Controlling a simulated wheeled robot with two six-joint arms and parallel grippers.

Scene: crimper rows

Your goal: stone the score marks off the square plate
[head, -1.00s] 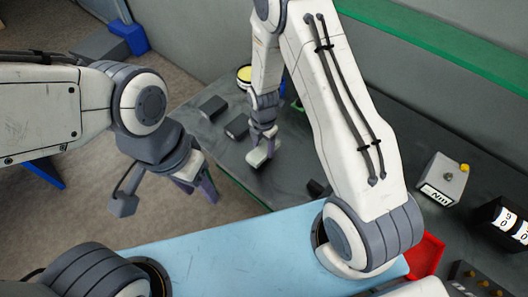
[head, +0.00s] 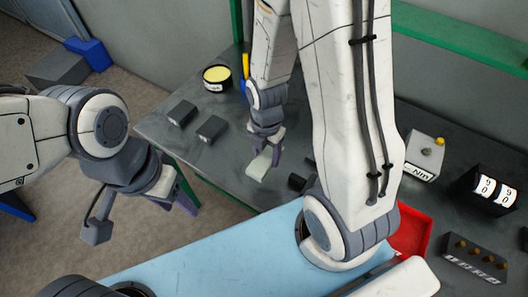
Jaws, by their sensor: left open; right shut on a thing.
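My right gripper (head: 267,150) points down over the dark bench, left of its middle. It is shut on a pale, flat-sided block (head: 259,166), held at or just above the bench top; I cannot tell whether it touches. The block may be the stone, but its surface is too small to tell. My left gripper (head: 178,196) is open and empty, over the floor left of the bench. I cannot make out the square plate or any score marks; my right arm covers much of the bench.
Two dark blocks (head: 211,129) and a yellow-topped round tin (head: 217,78) stand on the bench's left part. At right are a meter box (head: 424,156), a black number display (head: 486,190), a knobbed panel (head: 474,258) and a red tray (head: 412,235). A light blue surface (head: 225,245) lies in front.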

